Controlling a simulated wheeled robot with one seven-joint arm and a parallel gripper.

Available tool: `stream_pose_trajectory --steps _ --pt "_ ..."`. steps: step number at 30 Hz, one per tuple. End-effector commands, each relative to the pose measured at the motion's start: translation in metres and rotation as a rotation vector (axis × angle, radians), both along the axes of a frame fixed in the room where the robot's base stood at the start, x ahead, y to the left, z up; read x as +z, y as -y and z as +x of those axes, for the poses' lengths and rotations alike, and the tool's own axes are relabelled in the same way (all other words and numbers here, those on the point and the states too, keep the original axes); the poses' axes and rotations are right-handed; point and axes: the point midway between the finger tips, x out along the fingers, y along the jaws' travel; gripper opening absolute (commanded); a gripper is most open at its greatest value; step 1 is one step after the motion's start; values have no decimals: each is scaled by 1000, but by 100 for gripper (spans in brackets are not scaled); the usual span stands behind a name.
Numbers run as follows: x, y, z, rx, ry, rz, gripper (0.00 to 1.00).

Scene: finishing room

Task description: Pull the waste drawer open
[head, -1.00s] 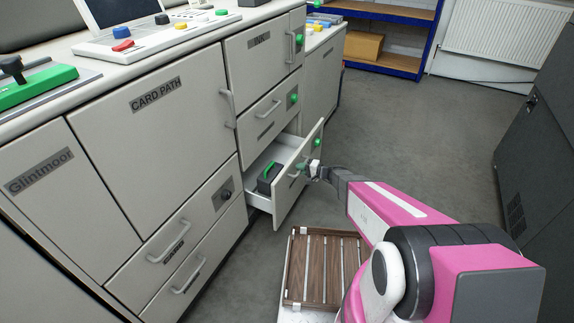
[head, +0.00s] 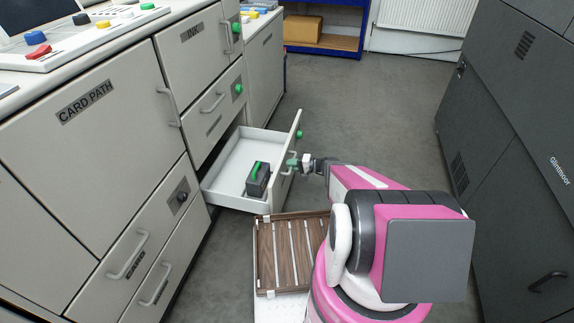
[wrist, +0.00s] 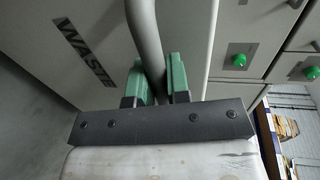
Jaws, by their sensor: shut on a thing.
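The waste drawer (head: 238,163) stands well out from the cabinet, at the bottom of its column. A dark box with a green handle (head: 257,180) sits inside it. The label WASTE shows on the drawer's front (wrist: 75,45) in the wrist view. The grey bar handle (wrist: 145,40) passes between the green fingers of my gripper (wrist: 154,82), which is shut on it. In the head view my gripper (head: 299,163) is at the outer side of the drawer front, and the handle is partly hidden.
A slatted wooden tray (head: 265,285) lies in front of the drawer. A dark machine (head: 510,140) stands on the right. Grey floor (head: 350,110) is clear between it and the cabinets. A blue shelf with a cardboard box (head: 302,29) is at the back.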

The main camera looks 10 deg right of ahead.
Motion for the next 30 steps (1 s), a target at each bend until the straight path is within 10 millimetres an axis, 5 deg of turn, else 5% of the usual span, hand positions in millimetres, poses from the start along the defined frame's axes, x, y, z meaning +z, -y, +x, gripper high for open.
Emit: stream_pose_trajectory --steps 10,11,13,23,30 --pt "-1 1 0 -1 0 -1 0" --pt "-1 1 1 -1 0 -1 23" --pt "0 1 1 -1 0 -1 42" --pt "0 3 -1 -1 0 0 42" --pt "6 27 -10 -3 0 -1 42"
